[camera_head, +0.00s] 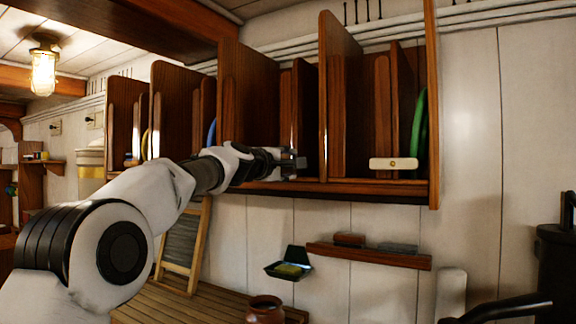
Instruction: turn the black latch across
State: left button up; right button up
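My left gripper (288,162) is at the front of the wall rack (310,187), by the lower edge of a middle compartment. Its fingers are small and seen from behind, so I cannot tell whether they are open or shut, or whether they touch anything. I cannot make out a black latch; the gripper and wrist cover part of the rack's front there. A cream latch (380,164) with a brass pivot lies level across the front of the right compartment. My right gripper is not in view.
A green plate (419,135) stands in the right compartment and a blue one (211,134) farther left. Wooden dividers stand upright close around the gripper. Below are a narrow shelf (370,256), a soap dish (289,269) and a brown pot (265,309). A black stove-like body (556,260) stands right.

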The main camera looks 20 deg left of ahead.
pick_arm(q)
jog(key=shift+s, duration=0.1)
jog(key=s+a, duration=0.1)
jog(key=s, duration=1)
jog(key=shift+s+a, duration=0.25)
jog(key=shift+a, duration=0.1)
jog(key=shift+s+f, duration=0.1)
